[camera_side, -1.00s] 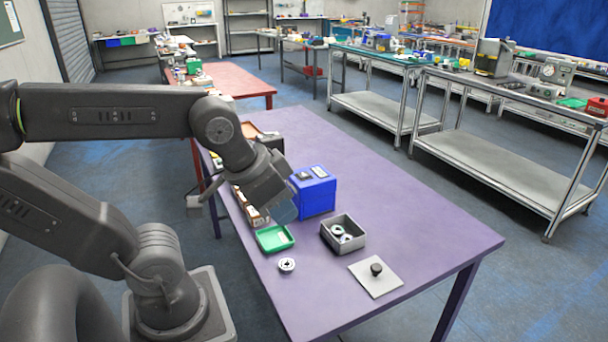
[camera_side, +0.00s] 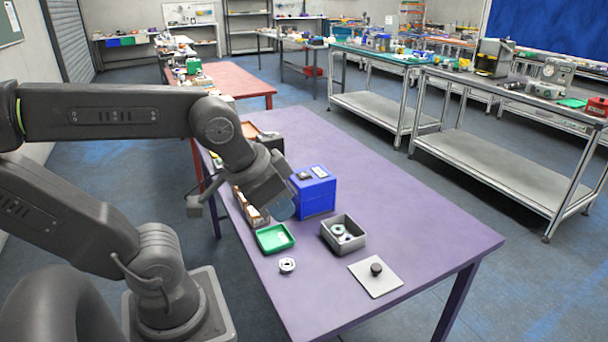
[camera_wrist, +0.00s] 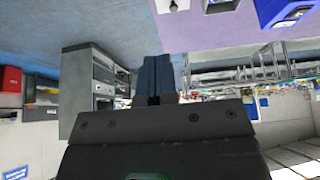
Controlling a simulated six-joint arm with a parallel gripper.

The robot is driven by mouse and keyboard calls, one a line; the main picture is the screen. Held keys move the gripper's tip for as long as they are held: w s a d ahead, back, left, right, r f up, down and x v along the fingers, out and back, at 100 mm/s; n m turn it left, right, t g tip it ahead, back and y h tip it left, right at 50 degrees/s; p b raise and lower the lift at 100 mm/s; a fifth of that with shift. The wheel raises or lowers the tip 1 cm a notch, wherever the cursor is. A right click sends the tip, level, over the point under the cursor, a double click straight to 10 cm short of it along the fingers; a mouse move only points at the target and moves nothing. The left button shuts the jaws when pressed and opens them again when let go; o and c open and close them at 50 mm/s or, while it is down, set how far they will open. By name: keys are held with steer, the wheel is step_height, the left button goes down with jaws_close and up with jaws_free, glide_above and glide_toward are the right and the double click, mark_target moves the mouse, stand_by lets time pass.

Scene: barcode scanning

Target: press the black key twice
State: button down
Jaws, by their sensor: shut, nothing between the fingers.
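A blue box (camera_side: 314,194) stands on the purple table, with a small black key (camera_side: 304,176) and a pale label on its top. In the wrist view the blue box (camera_wrist: 271,9) is cut off at the upper right. My gripper (camera_side: 284,210) hangs just left of the box in the side view, angled down and apart from the key. Its fingers (camera_wrist: 156,72) are together and empty in the wrist view.
A green tray (camera_side: 273,240), a grey bin (camera_side: 344,246) with round metal parts and a loose metal ring (camera_side: 287,265) lie in front of the box. Small cartons stand behind my gripper. The table's right side is clear.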

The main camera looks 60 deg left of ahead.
stand_by(0.4)
steer(key=w+a+r+n+h, duration=0.2)
steer(key=w+a+n, duration=0.1)
steer(key=w+n, duration=0.5)
steer(key=n+t+y, duration=0.3)
steer(key=n+t, duration=0.1)
steer(key=n, duration=1.6)
glide_above(304, 175)
step_height(304, 175, down, 8)
steer(key=shift+r, duration=0.1)
steer(key=shift+f, duration=4.4)
steer(key=shift+f, duration=0.1)
